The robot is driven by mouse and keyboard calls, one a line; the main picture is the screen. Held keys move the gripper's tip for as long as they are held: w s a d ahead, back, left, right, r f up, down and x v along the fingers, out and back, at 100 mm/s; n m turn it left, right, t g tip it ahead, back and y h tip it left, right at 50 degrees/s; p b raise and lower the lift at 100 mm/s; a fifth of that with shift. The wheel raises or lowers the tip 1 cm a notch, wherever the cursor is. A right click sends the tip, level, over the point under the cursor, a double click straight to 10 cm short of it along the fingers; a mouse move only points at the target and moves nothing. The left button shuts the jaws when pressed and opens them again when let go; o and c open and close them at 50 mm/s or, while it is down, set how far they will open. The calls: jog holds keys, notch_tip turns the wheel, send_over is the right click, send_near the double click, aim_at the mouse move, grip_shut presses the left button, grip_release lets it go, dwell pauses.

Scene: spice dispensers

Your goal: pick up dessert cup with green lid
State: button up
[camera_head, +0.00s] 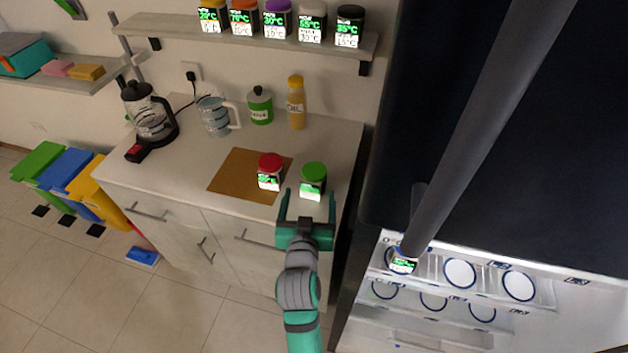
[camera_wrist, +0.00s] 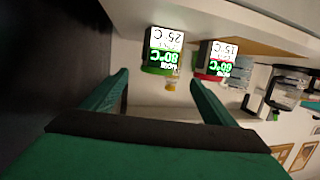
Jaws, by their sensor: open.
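The dessert cup with the green lid (camera_head: 313,181) stands upright on the counter, just right of the brown mat. It also shows in the wrist view (camera_wrist: 159,50), upside down there, ahead of the fingers and roughly between them. A similar cup with a red lid (camera_head: 270,171) stands on the mat to its left and shows in the wrist view (camera_wrist: 215,59) near the other finger. My gripper (camera_head: 307,207) is open and empty at the counter's front edge, short of the green-lidded cup. Its two fingers (camera_wrist: 155,96) frame free space in the wrist view.
The counter (camera_head: 178,172) also holds a kettle (camera_head: 149,111), a striped pitcher (camera_head: 214,116), a green canister (camera_head: 260,106) and an oil bottle (camera_head: 296,103). A shelf (camera_head: 180,31) with several lidded jars hangs above. A dark fridge (camera_head: 440,130) with its lit compartment stands close on the right.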

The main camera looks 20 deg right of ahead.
aim_at(314, 175)
jog(key=x, duration=0.4)
jog(key=shift+w+d, duration=0.2)
jog(key=shift+w, duration=0.15)
jog(key=shift+f+x, duration=0.15)
jog(key=shift+x, duration=1.35)
jog(key=shift+f+x, duration=0.2)
jog(key=shift+x, duration=1.25)
jog(key=shift+s+d, duration=0.15)
jog(key=c, duration=1.3)
